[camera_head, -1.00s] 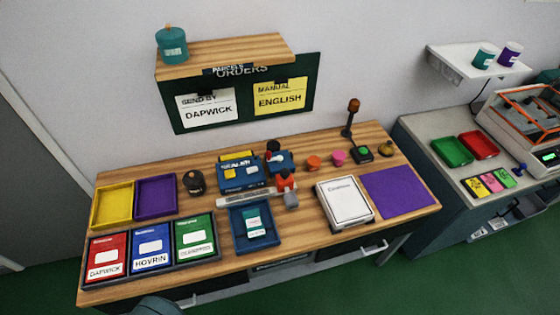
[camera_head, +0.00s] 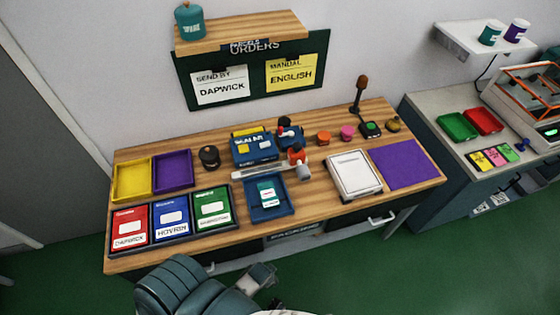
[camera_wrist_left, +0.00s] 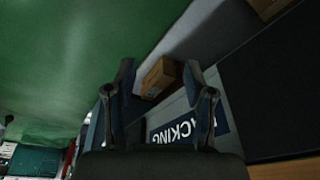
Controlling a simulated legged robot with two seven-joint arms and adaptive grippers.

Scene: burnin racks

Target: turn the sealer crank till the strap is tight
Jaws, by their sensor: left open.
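The blue sealer (camera_head: 254,148) stands at the middle back of the wooden bench, with a yellow top part. A smaller blue unit with a red and dark part (camera_head: 289,135) stands at its right; I cannot tell for sure which part is the crank. A pale bar (camera_head: 262,171) lies in front, with a red and grey fitting (camera_head: 297,157) at its right end. The strap is too small to make out. My left gripper (camera_wrist_left: 162,80) is open and empty in the left wrist view, low by the bench front and apart from the sealer. My right gripper is not in view.
A blue tray (camera_head: 285,212) with a teal-and-white item lies before the sealer. A white-topped box (camera_head: 354,174) and purple mat (camera_head: 405,164) lie right. A brown box (camera_wrist_left: 160,77) shows beyond my fingers.

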